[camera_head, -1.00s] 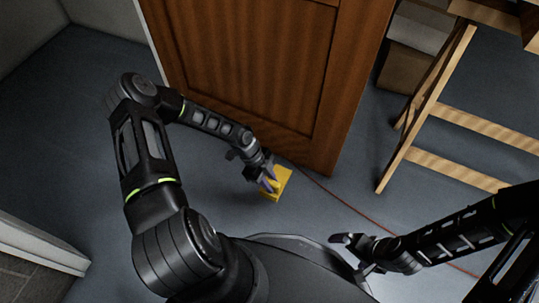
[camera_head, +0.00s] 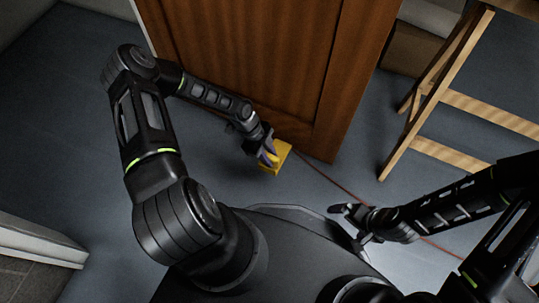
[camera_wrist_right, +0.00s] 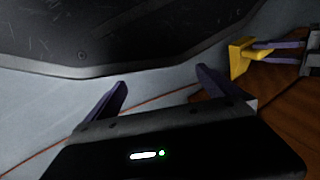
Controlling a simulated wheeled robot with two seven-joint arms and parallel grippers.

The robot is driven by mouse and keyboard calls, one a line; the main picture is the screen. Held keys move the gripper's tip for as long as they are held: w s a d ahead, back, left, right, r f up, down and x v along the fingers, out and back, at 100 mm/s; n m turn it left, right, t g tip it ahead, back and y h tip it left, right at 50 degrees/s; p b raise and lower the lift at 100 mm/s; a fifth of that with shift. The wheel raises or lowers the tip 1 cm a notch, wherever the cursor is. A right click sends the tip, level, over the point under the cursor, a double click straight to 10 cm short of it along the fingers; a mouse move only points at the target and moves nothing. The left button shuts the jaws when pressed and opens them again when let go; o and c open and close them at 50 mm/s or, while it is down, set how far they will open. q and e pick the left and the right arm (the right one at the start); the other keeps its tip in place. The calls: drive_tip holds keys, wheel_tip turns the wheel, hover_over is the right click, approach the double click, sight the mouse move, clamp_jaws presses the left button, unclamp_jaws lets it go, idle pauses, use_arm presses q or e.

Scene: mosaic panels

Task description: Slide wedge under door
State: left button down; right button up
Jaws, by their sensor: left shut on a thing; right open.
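The yellow wedge (camera_head: 281,155) is at the bottom edge of the brown wooden door (camera_head: 262,62), near the door's lower right corner. My left gripper (camera_head: 268,159) is shut on the wedge. The wedge also shows in the right wrist view (camera_wrist_right: 241,60), with the left gripper's fingers on it. I cannot tell whether any of the wedge is under the door. My right gripper (camera_head: 345,213) is open and empty over the floor to the right; its two fingers stand apart in the right wrist view (camera_wrist_right: 160,92).
A wooden ladder-like frame (camera_head: 437,95) stands on the right, with a brown box (camera_head: 411,50) behind it. A thin red cable (camera_head: 345,188) runs across the grey floor from near the door. A white-edged wall piece (camera_head: 40,243) is at the lower left. The floor left of the door is clear.

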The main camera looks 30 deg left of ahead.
sight(282, 149)
use_arm(q)
wheel_tip(282, 149, down, 7)
drive_tip(key=b, duration=0.4)
drive_tip(key=shift+f+b, duration=0.1)
drive_tip(key=shift+b, duration=0.2)
drive_tip(key=shift+f+b, duration=0.4)
drive_tip(key=shift+f, duration=0.35)
drive_tip(key=shift+w, duration=0.2)
drive_tip(key=shift+w+f+b, duration=0.15)
drive_tip(key=shift+w+b, duration=2)
drive_tip(key=shift+w, duration=0.4)
drive_tip(key=shift+w, duration=0.45)
drive_tip(key=c, duration=1.1)
unclamp_jaws()
drive_tip(key=shift+s, duration=0.1)
